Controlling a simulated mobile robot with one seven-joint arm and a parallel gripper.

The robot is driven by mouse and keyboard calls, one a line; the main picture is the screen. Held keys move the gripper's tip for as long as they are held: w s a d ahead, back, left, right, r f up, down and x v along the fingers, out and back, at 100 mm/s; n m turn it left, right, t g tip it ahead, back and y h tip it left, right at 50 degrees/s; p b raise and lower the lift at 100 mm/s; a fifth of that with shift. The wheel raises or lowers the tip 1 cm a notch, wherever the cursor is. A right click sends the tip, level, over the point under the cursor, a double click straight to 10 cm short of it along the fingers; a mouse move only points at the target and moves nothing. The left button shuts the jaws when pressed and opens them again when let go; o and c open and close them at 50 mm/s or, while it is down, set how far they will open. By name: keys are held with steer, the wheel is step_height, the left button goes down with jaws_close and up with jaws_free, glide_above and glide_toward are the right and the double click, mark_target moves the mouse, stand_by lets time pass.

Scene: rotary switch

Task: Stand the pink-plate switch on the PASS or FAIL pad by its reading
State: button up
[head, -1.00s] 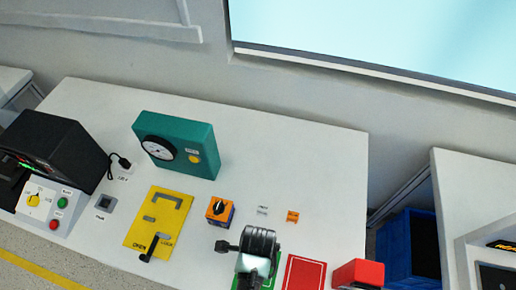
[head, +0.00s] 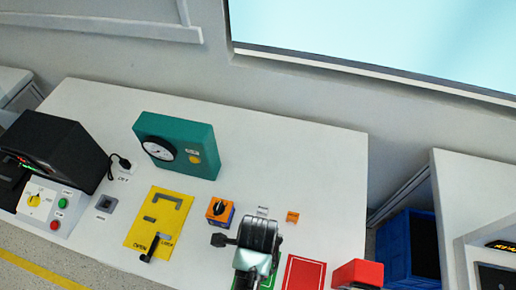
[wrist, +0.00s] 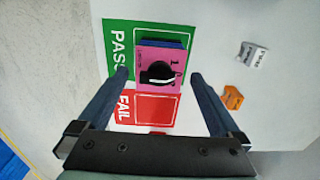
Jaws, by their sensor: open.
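The pink-plate switch (wrist: 160,72) shows in the wrist view, with a black knob with a white pointer line and a blue body. It is on the green PASS pad (wrist: 119,60), close to the edge by the red FAIL pad (wrist: 150,109). My gripper (wrist: 159,76) is open, with one finger on each side of the switch and a visible gap at both. In the head view my arm hides the switch and most of the green pad (head: 270,284). The red pad (head: 303,273) lies to its right. I cannot read the setting clearly.
An orange-plate switch (head: 220,210) stands left of my arm, beside a yellow slotted plate (head: 158,218). A teal gauge box (head: 178,145) stands behind. A small white piece (wrist: 253,55) and orange piece (wrist: 232,97) lie near the pads. A red box (head: 358,274) is at right.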

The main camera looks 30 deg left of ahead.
step_height(320, 180, up, 6)
steer(key=shift+r, duration=0.1)
steer(key=w+d+r+n+t+y, duration=0.1)
steer(key=w+r+n+t, duration=0.35)
steer(key=w+r, duration=0.8)
steer(key=w+d+r+n+t+y, duration=0.1)
steer(key=w+r+n+t, duration=0.1)
steer(key=w+r+t, duration=1.05)
steer(key=s+d+r+n+t, duration=0.2)
steer(key=r, duration=1.2)
steer(key=s+d+r+n+t, duration=0.2)
steer(key=r+n, duration=0.1)
steer(key=r, duration=1.1)
steer(key=s+d+r+n+t+h, duration=0.1)
steer(key=s+r+t, duration=0.2)
steer(key=s+r, duration=0.2)
steer(key=s+d+r+n+t+h, duration=0.1)
steer(key=s+d+r+n+t, duration=0.1)
steer(key=s+r, duration=0.3)
step_height(320, 180, up, 4)
steer(key=shift+d+t, duration=0.25)
steer(key=shift+t, duration=0.45)
